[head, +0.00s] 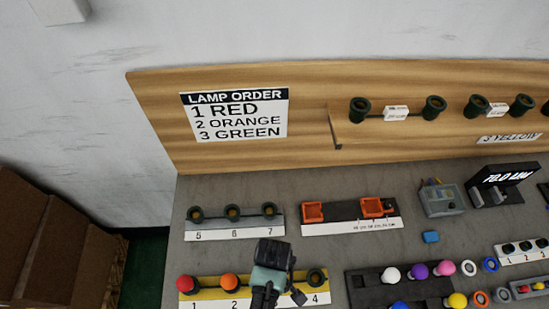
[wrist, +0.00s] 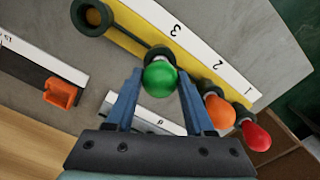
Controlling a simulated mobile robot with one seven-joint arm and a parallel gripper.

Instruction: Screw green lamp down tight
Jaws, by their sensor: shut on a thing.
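In the wrist view the green lamp (wrist: 160,79) sits upright at a socket of the yellow lamp strip (wrist: 185,70), beside the number 3. My gripper (wrist: 160,85) has its two blue fingers on either side of the lamp's globe, shut on it. How deep the lamp sits in its socket is hidden by the globe. In the head view my gripper (head: 272,262) covers position 3 of the yellow strip (head: 206,294) and hides the green lamp. The orange lamp (head: 229,282) stands at 2 and the red lamp (head: 186,284) at 1. Socket 4 (head: 317,277) is empty.
A sign (head: 238,115) on the wooden back board lists red, orange, green. A strip with empty sockets 5, 6, 7 (head: 232,212) lies behind my gripper. A dark tray (head: 372,290) with several coloured lamps is to the right.

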